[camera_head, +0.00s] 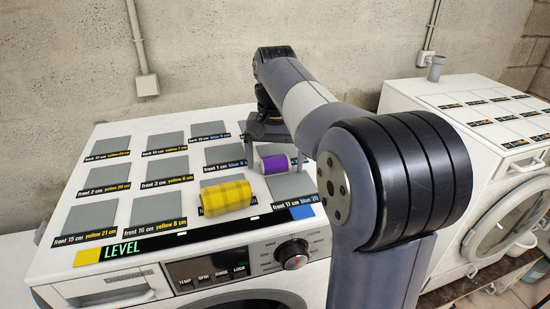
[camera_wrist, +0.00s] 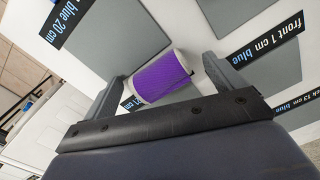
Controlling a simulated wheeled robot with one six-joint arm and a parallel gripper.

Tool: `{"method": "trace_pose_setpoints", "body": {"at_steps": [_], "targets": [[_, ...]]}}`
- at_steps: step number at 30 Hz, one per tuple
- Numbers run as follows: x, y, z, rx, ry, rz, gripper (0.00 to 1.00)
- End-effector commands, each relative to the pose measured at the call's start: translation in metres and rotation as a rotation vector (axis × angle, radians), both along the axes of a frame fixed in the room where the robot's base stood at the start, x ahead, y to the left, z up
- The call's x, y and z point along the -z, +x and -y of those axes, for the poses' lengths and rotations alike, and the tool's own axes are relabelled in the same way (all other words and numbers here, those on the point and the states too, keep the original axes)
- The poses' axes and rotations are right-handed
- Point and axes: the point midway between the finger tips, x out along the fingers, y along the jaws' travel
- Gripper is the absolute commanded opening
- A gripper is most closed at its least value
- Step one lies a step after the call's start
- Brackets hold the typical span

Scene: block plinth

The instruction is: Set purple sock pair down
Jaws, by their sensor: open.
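The purple sock pair (camera_head: 275,163) is a small roll with pale ends, lying on its side on top of the near washing machine. It also shows in the wrist view (camera_wrist: 161,78), between the two fingers. My gripper (camera_wrist: 160,84) is open around it, one finger near each end.
A yellow checked roll (camera_head: 226,196) lies left of the purple one. Several labelled grey pads (camera_head: 167,171) cover the white machine top (camera_head: 70,190). A blue square (camera_head: 302,212) is at the front edge. A second machine (camera_head: 420,95) with labelled pads stands at the right.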

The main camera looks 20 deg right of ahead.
Motion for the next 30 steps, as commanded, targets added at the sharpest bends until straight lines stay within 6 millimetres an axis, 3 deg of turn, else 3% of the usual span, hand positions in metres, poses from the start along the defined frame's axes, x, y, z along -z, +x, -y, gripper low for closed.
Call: {"method": "trace_pose_setpoints", "body": {"at_steps": [8, 22, 30], "targets": [[-0.008, 0.001, 0.0, 0.0, 0.0, 0.002, 0.9], [-0.089, 0.001, 0.0, 0.0, 0.0, 0.003, 0.9], [-0.117, 0.0, 0.0, 0.0, 0.0, 0.001, 0.9]]}}
